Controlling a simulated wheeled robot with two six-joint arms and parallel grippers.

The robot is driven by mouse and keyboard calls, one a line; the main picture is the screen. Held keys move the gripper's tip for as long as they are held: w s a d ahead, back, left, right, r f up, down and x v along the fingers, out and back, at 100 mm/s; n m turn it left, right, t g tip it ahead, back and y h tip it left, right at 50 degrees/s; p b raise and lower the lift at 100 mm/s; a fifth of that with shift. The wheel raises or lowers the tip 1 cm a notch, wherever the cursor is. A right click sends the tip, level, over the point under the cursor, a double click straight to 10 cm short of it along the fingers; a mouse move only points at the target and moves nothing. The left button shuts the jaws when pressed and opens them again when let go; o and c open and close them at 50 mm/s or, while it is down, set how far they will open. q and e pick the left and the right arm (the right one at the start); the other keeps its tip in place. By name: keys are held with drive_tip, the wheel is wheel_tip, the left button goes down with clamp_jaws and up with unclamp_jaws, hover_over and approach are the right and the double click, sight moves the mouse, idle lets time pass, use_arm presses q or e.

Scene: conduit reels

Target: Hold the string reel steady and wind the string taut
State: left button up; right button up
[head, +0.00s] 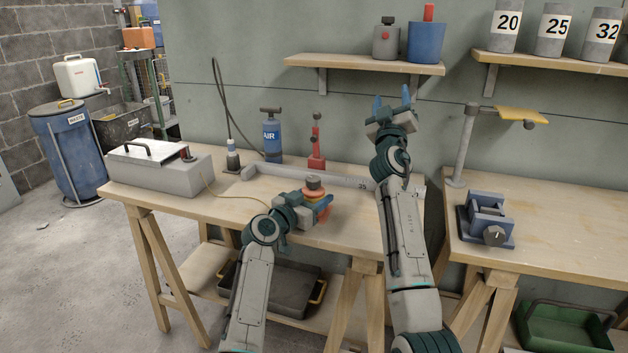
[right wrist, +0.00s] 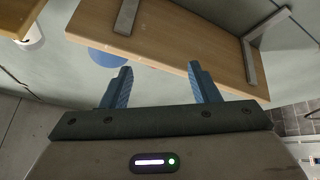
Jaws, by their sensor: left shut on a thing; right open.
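The string reel (head: 313,191), orange-red with a dark knob on top, stands upright near the front of the left bench. My left gripper (head: 322,207) is shut on it; its blue fingers are partly hidden. A thin yellowish string (head: 238,195) runs from the grey box at the left towards the reel, bowed rather than straight. Its end at the reel is hidden by my left gripper. My right gripper (head: 392,103) is raised high above the bench, open and empty. In the right wrist view its blue fingers (right wrist: 162,85) are apart with nothing between them.
A grey box (head: 170,175) with a handled lid sits at the bench's left. A grey conduit (head: 290,175) lies behind the reel. A blue air pump (head: 271,138) and red tool (head: 316,148) stand behind. A wall shelf (head: 350,65) is near my right gripper.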

sight(318, 183)
drive_tip(key=s+a+f+n+g+y, duration=0.15)
drive_tip(key=s+a+n+y, duration=0.25)
drive_tip(key=n+y, duration=0.55)
drive_tip(key=s+a+f+n+y, duration=0.3)
drive_tip(key=s+a+n+y, duration=0.15)
drive_tip(key=n, duration=1.05)
drive_tip(key=s+a+f+n+g+y, duration=0.1)
drive_tip(key=s+f+n+g, duration=0.25)
drive_tip(key=f+n, duration=0.35)
drive_tip(key=s+a+f+n+g, duration=0.2)
drive_tip(key=s+f+n+g, duration=0.15)
drive_tip(key=f+n, duration=0.4)
drive_tip(key=shift+g, duration=0.45)
drive_tip(key=x, duration=1.2)
drive_tip(key=shift+w+d+r, duration=0.15)
drive_tip(key=shift+r, duration=0.2)
drive_tip(key=c, duration=1)
